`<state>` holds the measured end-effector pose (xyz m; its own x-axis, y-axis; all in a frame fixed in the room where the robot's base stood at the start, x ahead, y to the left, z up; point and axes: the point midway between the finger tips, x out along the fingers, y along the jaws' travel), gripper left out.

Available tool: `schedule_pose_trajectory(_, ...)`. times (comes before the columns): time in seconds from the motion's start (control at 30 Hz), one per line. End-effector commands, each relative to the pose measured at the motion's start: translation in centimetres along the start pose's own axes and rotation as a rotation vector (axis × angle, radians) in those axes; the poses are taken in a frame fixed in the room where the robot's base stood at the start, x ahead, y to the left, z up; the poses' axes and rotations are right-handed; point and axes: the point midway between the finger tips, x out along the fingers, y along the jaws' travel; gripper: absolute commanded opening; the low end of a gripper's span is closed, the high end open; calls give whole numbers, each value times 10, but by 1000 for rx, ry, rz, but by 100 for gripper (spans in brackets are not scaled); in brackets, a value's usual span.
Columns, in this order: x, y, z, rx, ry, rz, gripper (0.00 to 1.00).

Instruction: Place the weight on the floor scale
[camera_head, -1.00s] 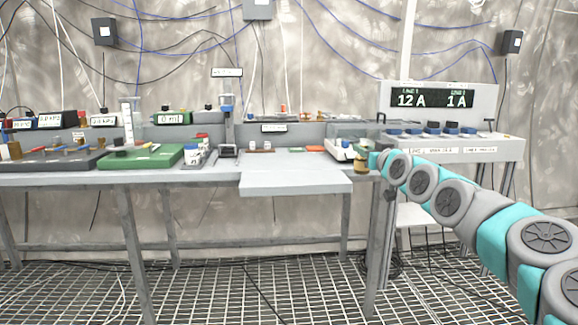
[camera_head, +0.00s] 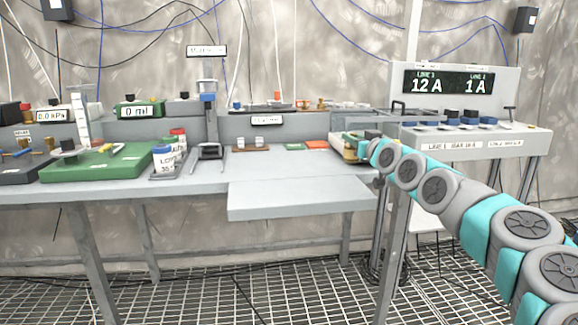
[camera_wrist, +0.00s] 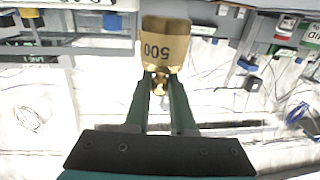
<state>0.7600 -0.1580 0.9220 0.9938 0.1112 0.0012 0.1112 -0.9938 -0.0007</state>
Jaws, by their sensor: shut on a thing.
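A brass weight (camera_wrist: 165,45) marked 500 shows upside down in the wrist view. My gripper (camera_wrist: 161,88) is shut on its knob with two dark green fingers, and the weight is clear of the fingers otherwise. In the head view my arm reaches from the lower right to the bench's right end, where my gripper (camera_head: 366,150) is small and the weight is hard to make out. I cannot clearly identify the floor scale. A pale flat surface (camera_head: 428,218) shows low behind the bench leg, but I cannot tell what it is.
A grey bench (camera_head: 110,200) with a protruding shelf (camera_head: 300,198) stands ahead, carrying a green board (camera_head: 95,162) and several instruments. A display panel (camera_head: 449,82) stands over a side console (camera_head: 480,143) at the right. The grating floor (camera_head: 230,300) shows below, with loose cables.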

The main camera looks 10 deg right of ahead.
Motion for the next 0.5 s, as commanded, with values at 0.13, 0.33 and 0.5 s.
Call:
schedule_pose_trajectory(0.13, -2, -7, -5, -7, 9, 5, 0)
schedule_pose_trajectory(0.33, 0, -24, 7, -2, -6, 4, 0)
schedule_pose_trajectory(0.5, 0, -44, 3, -6, 1, 1, 0)
